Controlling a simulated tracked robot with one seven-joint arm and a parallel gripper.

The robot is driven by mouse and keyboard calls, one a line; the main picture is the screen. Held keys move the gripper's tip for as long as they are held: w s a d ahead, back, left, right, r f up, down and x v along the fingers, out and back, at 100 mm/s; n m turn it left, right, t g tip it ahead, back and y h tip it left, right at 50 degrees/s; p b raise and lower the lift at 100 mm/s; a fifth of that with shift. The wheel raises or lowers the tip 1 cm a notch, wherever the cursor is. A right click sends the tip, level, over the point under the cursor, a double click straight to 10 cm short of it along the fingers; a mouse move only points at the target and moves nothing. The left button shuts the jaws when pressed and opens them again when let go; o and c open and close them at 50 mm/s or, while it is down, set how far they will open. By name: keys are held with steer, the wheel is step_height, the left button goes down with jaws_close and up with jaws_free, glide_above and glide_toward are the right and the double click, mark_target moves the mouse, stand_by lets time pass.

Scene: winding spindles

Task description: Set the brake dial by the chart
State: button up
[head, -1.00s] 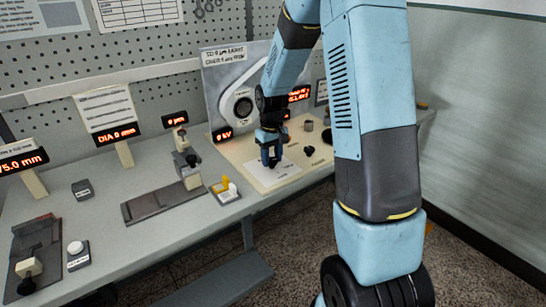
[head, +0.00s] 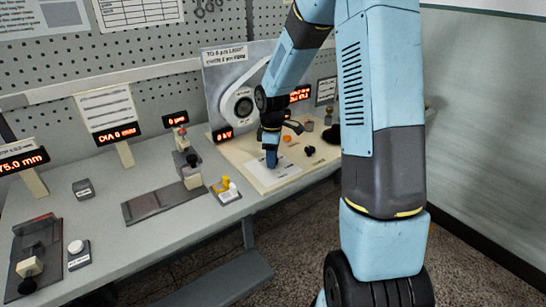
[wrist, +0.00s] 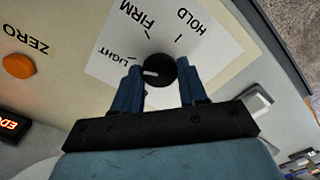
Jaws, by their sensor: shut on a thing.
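The brake dial (wrist: 160,70) is a round black knob with a white pointer mark, on a white plate (wrist: 105,62) lettered LIGHT, FIRM and HOLD. In the wrist view the pointer faces left, toward the LIGHT side. My gripper (wrist: 158,88) is shut on the knob, one blue finger on each side. In the head view my gripper (head: 271,160) is down at the white plate (head: 262,181) and hides the dial.
An orange button (wrist: 18,66) lettered ZERO lies left of the plate in the wrist view. A red display (head: 222,134) stands left of the beige board. A yellow-and-white switch block (head: 225,190) is on the bench left of my gripper. Sliding fixtures (head: 165,203) stand further left.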

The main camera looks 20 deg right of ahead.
steer(key=shift+w+d+r+n, duration=0.1)
steer(key=shift+w+n, duration=0.05)
steer(key=shift+n, duration=0.35)
steer(key=o, duration=1)
steer(key=shift+o, duration=0.2)
step_height(320, 180, up, 14)
steer(key=shift+f, duration=0.2)
